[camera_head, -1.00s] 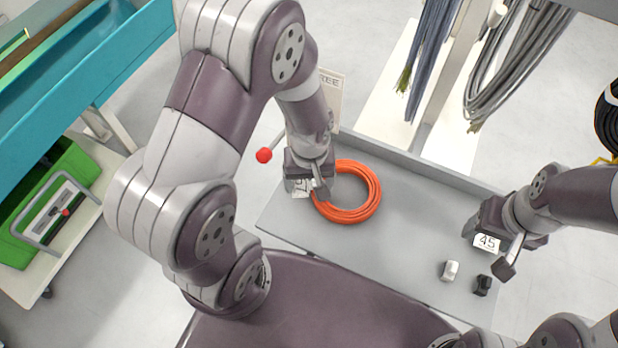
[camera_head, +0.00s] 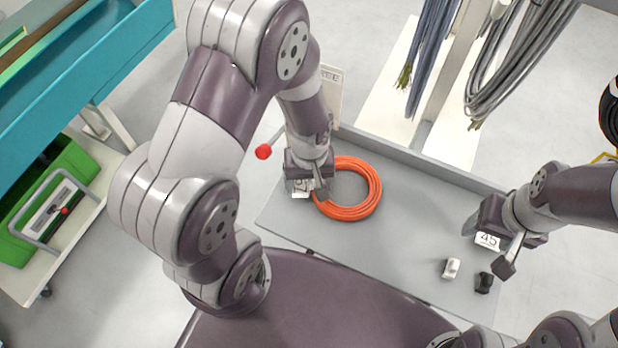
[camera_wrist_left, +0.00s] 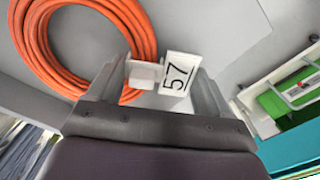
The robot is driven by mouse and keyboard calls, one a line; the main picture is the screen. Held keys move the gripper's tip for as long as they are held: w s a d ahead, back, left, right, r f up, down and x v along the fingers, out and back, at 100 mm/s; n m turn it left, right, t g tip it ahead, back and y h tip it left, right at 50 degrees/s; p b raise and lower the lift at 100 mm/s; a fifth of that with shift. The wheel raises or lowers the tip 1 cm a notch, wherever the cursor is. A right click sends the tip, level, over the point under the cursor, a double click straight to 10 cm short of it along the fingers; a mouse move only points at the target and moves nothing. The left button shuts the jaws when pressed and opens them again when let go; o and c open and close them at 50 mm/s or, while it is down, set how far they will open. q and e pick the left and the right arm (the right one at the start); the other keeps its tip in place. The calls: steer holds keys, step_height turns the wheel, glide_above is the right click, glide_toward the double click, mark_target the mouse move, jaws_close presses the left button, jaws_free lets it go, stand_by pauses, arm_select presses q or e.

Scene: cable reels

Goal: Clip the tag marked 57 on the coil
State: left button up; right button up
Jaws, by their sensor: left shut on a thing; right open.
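The orange coil (camera_head: 372,203) lies flat on the grey tray-like top, and part of it shows in the left wrist view (camera_wrist_left: 75,72). My left gripper (camera_head: 308,190) is at the coil's left side, low over the top. It is shut on the white tag marked 57 (camera_wrist_left: 178,74), whose pale clip block (camera_wrist_left: 146,76) sits between the fingers beside the coil's strands. I cannot tell whether the clip is around any strand. My right gripper (camera_head: 489,245) is open at the right, by a white tag marked 45 (camera_head: 488,240), partly covering it.
A white clip (camera_head: 452,268) and a black clip (camera_head: 484,283) lie at the front right of the grey top (camera_head: 410,225). A raised rim runs along its back. Grey cables (camera_head: 515,65) hang behind.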

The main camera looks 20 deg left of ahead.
arm_select(q)
steer(key=shift+s+f, duration=0.1)
steer(key=shift+f, duration=0.2)
steer(key=shift+c, duration=0.4)
steer(key=shift+f, duration=0.1)
steer(key=shift+c, duration=0.5)
steer(key=o, duration=1.1)
steer(key=shift+c, duration=0.2)
step_height(320, 180, up, 7)
steer(key=p, duration=0.7)
steer(key=shift+r, duration=0.2)
steer(key=shift+f, duration=0.1)
